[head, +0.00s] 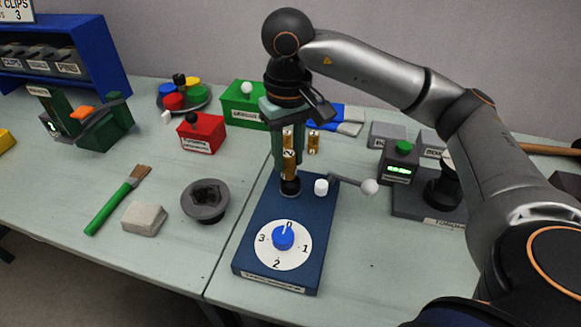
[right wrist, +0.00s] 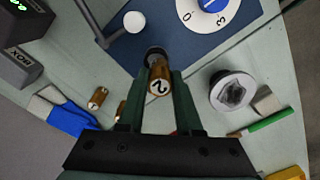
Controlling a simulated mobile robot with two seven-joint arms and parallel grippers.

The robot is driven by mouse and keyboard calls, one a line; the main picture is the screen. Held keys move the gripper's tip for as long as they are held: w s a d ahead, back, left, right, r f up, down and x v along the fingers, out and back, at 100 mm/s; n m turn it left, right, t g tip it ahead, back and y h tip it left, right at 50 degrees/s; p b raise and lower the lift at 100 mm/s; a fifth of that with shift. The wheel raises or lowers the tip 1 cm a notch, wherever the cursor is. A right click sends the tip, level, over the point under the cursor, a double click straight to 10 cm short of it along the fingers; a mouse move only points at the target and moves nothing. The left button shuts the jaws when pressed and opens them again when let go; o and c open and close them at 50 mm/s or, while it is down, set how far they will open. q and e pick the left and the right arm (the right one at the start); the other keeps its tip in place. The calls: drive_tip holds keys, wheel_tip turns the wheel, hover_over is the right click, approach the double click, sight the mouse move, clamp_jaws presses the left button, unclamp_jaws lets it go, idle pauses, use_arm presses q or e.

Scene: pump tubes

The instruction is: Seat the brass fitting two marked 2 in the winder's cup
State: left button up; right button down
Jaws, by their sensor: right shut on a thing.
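My right gripper (head: 289,152) is shut on the brass fitting two (head: 289,166), which stands roughly upright between the green fingers. In the right wrist view the fitting (right wrist: 159,80) shows its 2 between the fingertips (right wrist: 161,84). The winder (head: 250,248) is a blue base with a numbered white dial, a blue knob and a crank. Its dark cup (head: 290,188) is directly below the fitting and also shows in the right wrist view (right wrist: 155,53). The fitting's lower end is at the cup's mouth; I cannot tell whether it is inside. My left gripper is not in view.
Another brass fitting (head: 313,143) stands behind the winder. The crank (head: 352,183) reaches right from beside the cup. A dark grey round holder (head: 206,201), a pale block (head: 144,219) and a green brush (head: 113,205) lie left. The table's front right is clear.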

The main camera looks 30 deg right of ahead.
sight(290, 169)
drive_tip(key=f, duration=0.4)
drive_tip(key=shift+w+d, duration=0.15)
drive_tip(key=shift+d, duration=0.2)
drive_tip(key=shift+f+b, duration=0.2)
drive_tip(key=shift+b, duration=0.15)
drive_tip(key=c, duration=0.6)
unclamp_jaws()
drive_tip(key=shift+r, duration=0.1)
